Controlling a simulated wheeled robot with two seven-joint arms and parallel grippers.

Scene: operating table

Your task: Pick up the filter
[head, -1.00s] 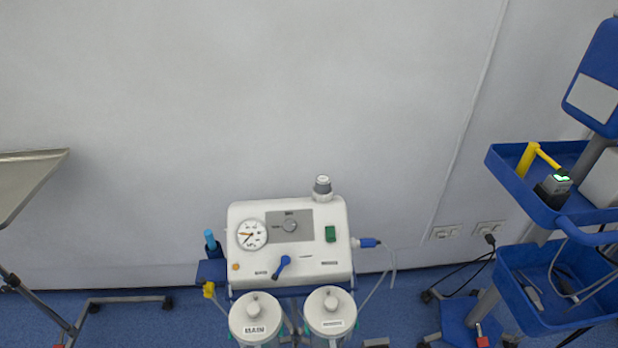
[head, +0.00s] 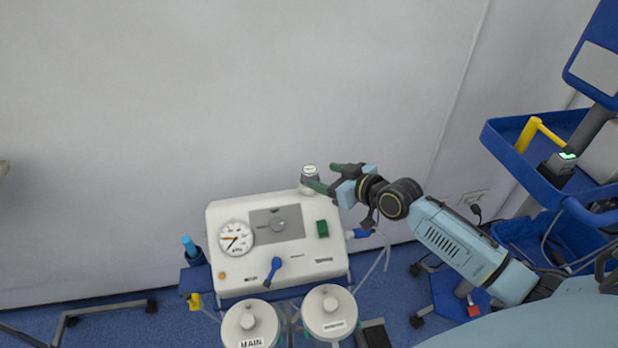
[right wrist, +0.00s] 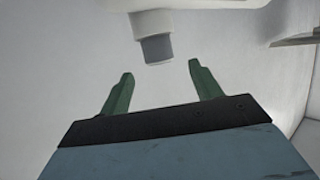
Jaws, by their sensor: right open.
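The filter, a small white and grey cylinder (head: 309,174), stands upright at the back right top edge of the white suction machine (head: 225,278). My right gripper (head: 321,175) is just to the right of it, with its green fingers pointing left. One finger overlaps the filter's lower part in the head view, and contact cannot be told. In the right wrist view the filter's grey end (right wrist: 157,48) shows beyond the open, empty fingers (right wrist: 160,72), roughly centred between them. My left gripper is not in view.
Two white-lidded jars (head: 330,310) sit at the machine's front. A blue trolley (head: 512,165) with trays stands on the right, close to my right arm. The wall is close behind the machine. A thin tube hangs at the machine's right side.

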